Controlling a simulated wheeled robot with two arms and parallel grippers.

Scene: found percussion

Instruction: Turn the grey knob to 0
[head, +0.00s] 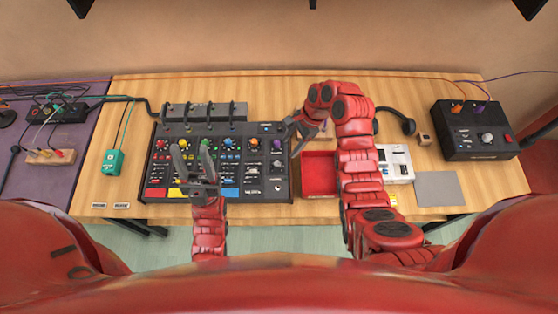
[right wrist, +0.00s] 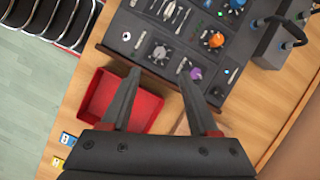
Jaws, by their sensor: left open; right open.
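A grey knob (head: 276,163) sits at the right side of the dark control panel (head: 283,188), below a purple knob (head: 277,144). In the right wrist view the grey knob (right wrist: 161,52) lies just beyond my open fingertips, with no contact visible. My right gripper (head: 298,138) is open and empty above the panel's right edge; it also shows in the right wrist view (right wrist: 160,76). My left gripper (head: 193,158) is open and empty over the left half of the panel, hiding some controls. The knob's pointer and scale are too small to read.
A red tray (head: 318,174) stands right of the panel. A black box (head: 472,150) with another greyish knob (head: 487,137) stands at the far right. Headphones (head: 397,120), a white device (head: 398,167) and a grey pad (head: 438,189) lie between. A green box (head: 113,162) lies left.

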